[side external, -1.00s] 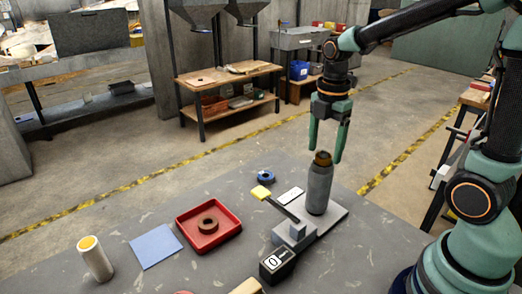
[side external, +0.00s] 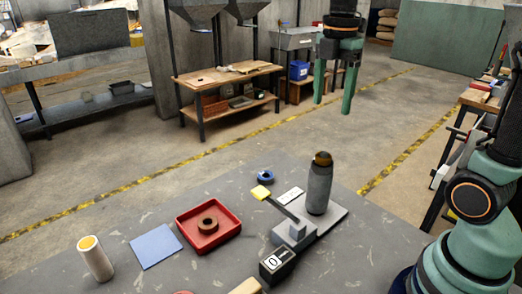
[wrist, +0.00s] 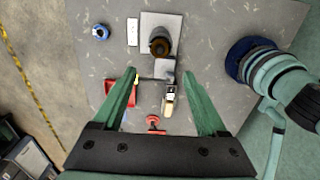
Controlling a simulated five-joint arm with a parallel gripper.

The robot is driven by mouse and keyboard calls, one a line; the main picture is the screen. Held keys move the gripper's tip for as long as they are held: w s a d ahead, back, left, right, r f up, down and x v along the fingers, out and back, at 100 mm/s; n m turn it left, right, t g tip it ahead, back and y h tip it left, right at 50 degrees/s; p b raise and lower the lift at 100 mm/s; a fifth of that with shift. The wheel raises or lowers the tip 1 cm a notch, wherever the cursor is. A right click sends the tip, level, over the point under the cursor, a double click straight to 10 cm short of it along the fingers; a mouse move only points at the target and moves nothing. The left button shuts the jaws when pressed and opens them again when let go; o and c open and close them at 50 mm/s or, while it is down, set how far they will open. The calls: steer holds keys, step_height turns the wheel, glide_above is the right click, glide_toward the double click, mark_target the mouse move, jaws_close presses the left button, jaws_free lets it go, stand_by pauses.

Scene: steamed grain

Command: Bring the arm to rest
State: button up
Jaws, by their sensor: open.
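My gripper (side external: 333,84) is high above the far side of the table in the side external view, its green fingers apart with nothing between them. In the wrist view my gripper (wrist: 160,92) is also open and points down at the table. A dark grey cylinder (side external: 319,188) with a brown top stands upright on a grey base plate (side external: 337,212). The wrist view shows the brown top of the cylinder (wrist: 160,46) from above, beyond the fingertips. My gripper is well clear of it.
A lever with a yellow end (side external: 261,192) is on the base plate. A red tray (side external: 185,231) holds a brown ring (side external: 208,225). A blue sheet (side external: 155,246), a pale cup (side external: 95,260), a blue ring (side external: 265,177) and a black counter box (side external: 277,265) are on the table (side external: 330,265).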

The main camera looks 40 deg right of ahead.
stand_by(0.4)
steer(key=s+a+f+m+t, duration=0.5)
steer(key=m, duration=1.3)
steer(key=shift+s+f+t, duration=0.2)
steer(key=shift+s+t, duration=0.05)
steer(key=shift+t, duration=0.05)
